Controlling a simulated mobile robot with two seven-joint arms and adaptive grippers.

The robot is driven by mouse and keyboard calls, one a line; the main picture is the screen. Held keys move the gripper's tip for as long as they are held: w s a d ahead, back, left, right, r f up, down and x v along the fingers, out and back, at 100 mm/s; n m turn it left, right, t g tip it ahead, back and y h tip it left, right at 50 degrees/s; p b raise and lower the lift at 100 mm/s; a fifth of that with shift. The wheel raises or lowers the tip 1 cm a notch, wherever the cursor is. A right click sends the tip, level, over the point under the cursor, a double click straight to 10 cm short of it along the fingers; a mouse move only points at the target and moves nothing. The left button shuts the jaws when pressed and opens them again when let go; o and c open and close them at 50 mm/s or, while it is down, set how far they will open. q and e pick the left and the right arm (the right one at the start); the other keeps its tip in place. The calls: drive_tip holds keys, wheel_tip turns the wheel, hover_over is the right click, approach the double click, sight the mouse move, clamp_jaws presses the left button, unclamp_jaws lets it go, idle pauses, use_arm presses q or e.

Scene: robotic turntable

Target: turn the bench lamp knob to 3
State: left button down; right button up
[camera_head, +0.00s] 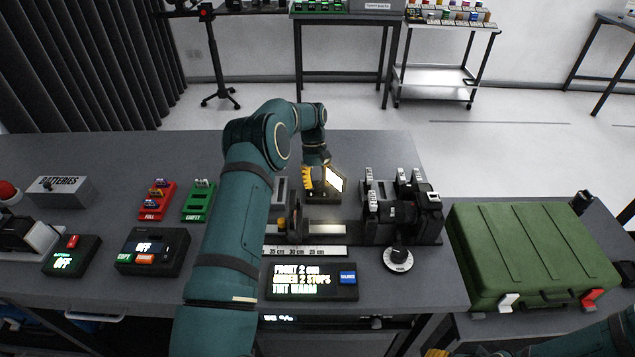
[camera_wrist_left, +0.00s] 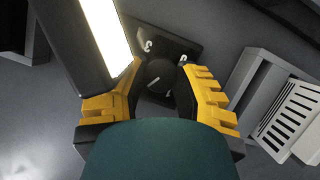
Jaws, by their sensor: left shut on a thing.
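The bench lamp knob (camera_wrist_left: 160,76) is black and round with a white pointer line slanting toward the lower left in the left wrist view. The lit lamp panel (camera_head: 336,178) glows beside the gripper, and shows as a bright bar (camera_wrist_left: 104,30). In the head view the knob is hidden. Only yellow tips of my right gripper (camera_head: 436,353) show.
A black camera rig (camera_head: 420,212) stands right of the lamp, with a round dial (camera_head: 398,258) before it. A text display (camera_head: 311,282) lies in front. A green case (camera_head: 530,250) is at right. Red (camera_head: 158,201) and green (camera_head: 198,202) trays lie left of my arm.

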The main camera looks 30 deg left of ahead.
use_arm(q)
drive_tip(key=c, duration=0.6)
unclamp_jaws()
drive_tip(key=shift+f, duration=0.1)
drive_tip(key=shift+c, duration=0.2)
drive_tip(key=shift+v, duration=3.8)
drive_tip(key=shift+a, duration=0.1)
